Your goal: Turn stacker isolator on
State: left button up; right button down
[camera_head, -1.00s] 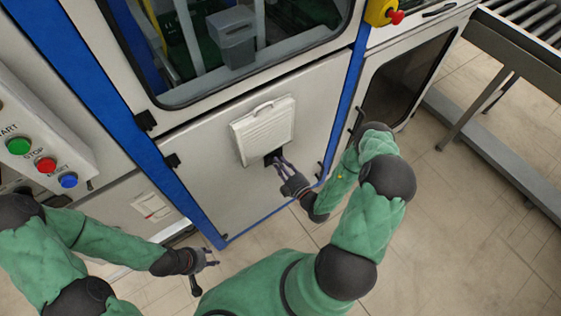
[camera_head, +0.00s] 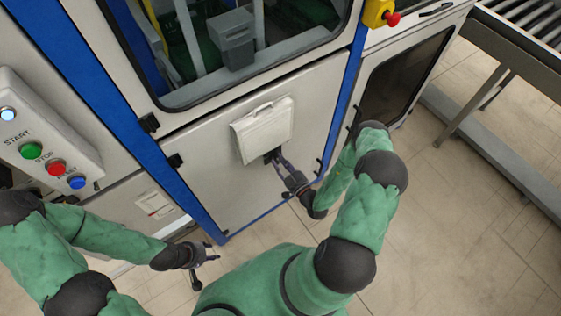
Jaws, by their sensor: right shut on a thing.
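The stacker isolator is a small dark switch (camera_head: 269,159) at the lower edge of a white louvred box on the pale cabinet door. Most of it is hidden by my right gripper (camera_head: 277,160). That gripper is shut on it, reaching up from the lower right. Its on or off position cannot be read. My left gripper (camera_head: 212,251) is open and empty, low in front of the cabinet and away from the isolator.
A white louvred box (camera_head: 263,130) sits just above the isolator. At left is a panel with a green START button (camera_head: 31,150), a red button (camera_head: 56,168), a blue button (camera_head: 76,183) and a lit lamp (camera_head: 8,114). A red emergency knob (camera_head: 392,18) is top right.

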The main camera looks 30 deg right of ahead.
jog(key=shift+m, duration=0.5)
jog(key=c, duration=1)
grip_release()
jog(key=shift+o, duration=0.2)
jog(key=s, duration=1.2)
jog(key=shift+d, duration=0.45)
